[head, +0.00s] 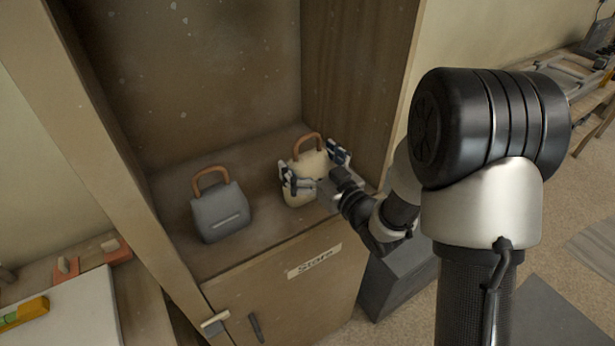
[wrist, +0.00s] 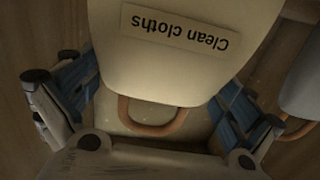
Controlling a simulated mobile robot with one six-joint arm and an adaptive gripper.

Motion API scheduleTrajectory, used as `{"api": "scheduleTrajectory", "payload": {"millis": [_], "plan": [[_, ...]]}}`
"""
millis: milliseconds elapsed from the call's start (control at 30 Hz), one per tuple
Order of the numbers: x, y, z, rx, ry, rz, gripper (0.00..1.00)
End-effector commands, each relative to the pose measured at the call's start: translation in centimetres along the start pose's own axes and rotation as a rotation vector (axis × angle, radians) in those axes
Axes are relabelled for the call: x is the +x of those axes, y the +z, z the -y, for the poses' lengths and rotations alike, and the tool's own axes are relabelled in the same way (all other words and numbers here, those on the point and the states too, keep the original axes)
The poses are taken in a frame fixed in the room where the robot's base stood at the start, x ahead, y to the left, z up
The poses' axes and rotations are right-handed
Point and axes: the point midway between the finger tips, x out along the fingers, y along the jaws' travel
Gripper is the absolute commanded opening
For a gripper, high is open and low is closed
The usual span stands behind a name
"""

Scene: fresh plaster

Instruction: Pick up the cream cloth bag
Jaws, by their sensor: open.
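The cream cloth bag (head: 303,177) stands upright on the cabinet shelf, with a brown loop handle on top. In the wrist view the cream bag (wrist: 185,60) is close and upside down in the picture, with a label reading "Clean cloths" and its brown handle below. My gripper (head: 316,172) is open at the bag, with a finger on either side of it. In the wrist view the blue-padded fingers of my gripper (wrist: 158,98) flank the bag. I cannot tell whether they touch it. Part of the bag's front is hidden by my gripper.
A grey bag (head: 220,212) with a brown handle stands left of the cream bag on the same shelf (head: 172,195). The cabinet's right wall (head: 352,90) is close beside my gripper. A label sits on the cabinet door below (head: 300,295).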

Motion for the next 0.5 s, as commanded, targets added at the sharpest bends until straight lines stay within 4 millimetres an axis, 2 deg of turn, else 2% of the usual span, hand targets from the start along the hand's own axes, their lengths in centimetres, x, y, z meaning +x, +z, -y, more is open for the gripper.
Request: {"api": "scheduleTrajectory", "payload": {"millis": [67, 500], "plan": [[-0.03, 0.0, -0.01, 0.0, 0.0, 0.0, 0.99], [-0.06, 0.0, -0.01, 0.0, 0.0, 0.0, 0.7]]}}
